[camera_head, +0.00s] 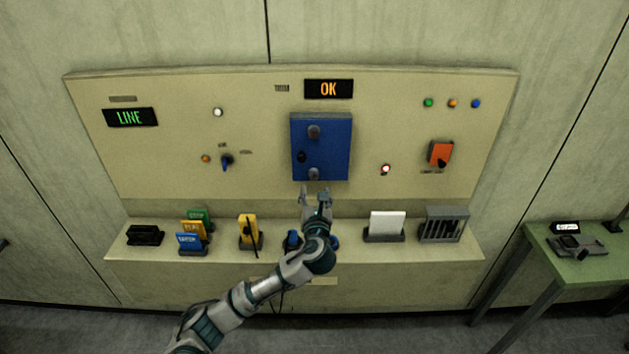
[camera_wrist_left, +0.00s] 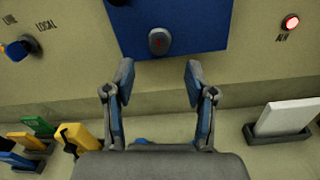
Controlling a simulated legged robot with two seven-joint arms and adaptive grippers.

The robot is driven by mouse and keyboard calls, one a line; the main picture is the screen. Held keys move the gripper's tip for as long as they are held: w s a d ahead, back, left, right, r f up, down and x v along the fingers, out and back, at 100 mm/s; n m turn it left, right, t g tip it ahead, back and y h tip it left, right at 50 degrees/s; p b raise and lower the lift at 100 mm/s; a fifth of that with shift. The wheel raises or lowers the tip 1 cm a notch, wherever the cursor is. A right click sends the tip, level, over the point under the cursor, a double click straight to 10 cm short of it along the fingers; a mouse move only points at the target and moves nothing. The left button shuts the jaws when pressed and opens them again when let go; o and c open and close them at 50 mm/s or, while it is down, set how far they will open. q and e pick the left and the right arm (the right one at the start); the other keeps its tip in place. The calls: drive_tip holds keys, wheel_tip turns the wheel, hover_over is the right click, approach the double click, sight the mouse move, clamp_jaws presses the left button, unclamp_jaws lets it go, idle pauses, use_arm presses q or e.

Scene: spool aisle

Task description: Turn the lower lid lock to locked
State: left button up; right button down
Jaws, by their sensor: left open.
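A blue lid (camera_head: 321,150) is on the upright panel under the OK display. The lower lid lock (camera_head: 314,174) is a small grey knob near its bottom edge. It also shows in the left wrist view as a grey oval knob (camera_wrist_left: 158,41) with a small reddish mark. An upper lid lock (camera_head: 314,131) sits near the top of the lid. My left gripper (camera_head: 315,190) is just below the lower lock, fingers apart and empty. In the left wrist view its fingertips (camera_wrist_left: 158,70) stand either side of and below the knob, apart from it. My right gripper is not in view.
A shelf (camera_head: 355,253) below holds colored cards (camera_head: 192,240), a yellow device (camera_head: 249,232), a white card (camera_head: 387,224) and a grey slotted rack (camera_head: 444,225). A blue selector (camera_head: 227,162) and an orange switch (camera_head: 440,153) flank the lid. A green table (camera_head: 590,262) stands right.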

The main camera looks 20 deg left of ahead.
sight(314, 178)
use_arm(q)
drive_tip(key=x, duration=0.6)
drive_tip(key=shift+w+a, duration=0.1)
drive_tip(key=shift+w, duration=0.4)
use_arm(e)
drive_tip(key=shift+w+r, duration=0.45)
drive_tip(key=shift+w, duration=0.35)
use_arm(q)
drive_tip(key=shift+c, duration=0.3)
clamp_jaws()
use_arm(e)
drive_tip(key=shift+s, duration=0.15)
